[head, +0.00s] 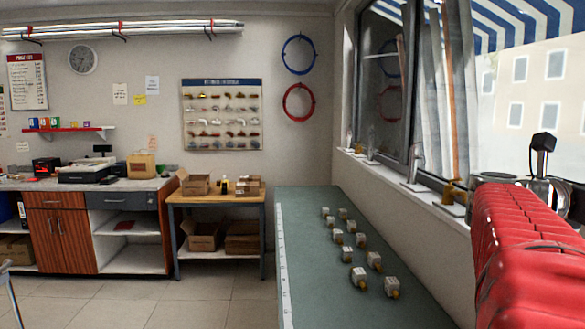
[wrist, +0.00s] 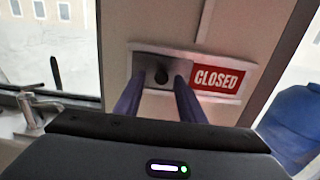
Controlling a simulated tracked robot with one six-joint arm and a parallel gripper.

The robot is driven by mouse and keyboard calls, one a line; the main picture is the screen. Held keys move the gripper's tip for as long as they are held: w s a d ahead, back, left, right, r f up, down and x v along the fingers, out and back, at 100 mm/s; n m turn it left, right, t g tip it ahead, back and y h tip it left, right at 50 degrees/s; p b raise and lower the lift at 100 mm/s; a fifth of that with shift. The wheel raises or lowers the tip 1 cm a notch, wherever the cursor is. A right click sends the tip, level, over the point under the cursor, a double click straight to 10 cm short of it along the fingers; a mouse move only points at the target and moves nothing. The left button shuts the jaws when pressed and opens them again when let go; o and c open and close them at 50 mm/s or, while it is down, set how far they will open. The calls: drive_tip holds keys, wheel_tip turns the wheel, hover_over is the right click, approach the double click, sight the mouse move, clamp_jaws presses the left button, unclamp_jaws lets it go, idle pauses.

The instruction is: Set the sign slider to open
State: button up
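The sign slider (wrist: 145,62) shows in the wrist view as a silver plate on a pale upright surface, with a small dark knob (wrist: 161,75). To the knob's right a red panel (wrist: 219,79) reads CLOSED in white letters. My gripper (wrist: 160,78) is open, with one blue-purple finger on each side of the knob. I cannot tell whether either finger touches it. The fingers and the dark gripper body hide the lower part of the plate. The sign is not visible in the head view.
A window sill with taps (head: 413,170) runs along the right wall in the head view. A long green-topped bench (head: 310,245) below it bears several small fittings (head: 360,277). A blue rounded object (wrist: 285,128) stands at the right in the wrist view.

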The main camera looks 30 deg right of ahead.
drive_tip(key=shift+x, duration=0.85)
drive_tip(key=shift+c, duration=0.6)
clamp_jaws()
drive_tip(key=shift+w, duration=0.1)
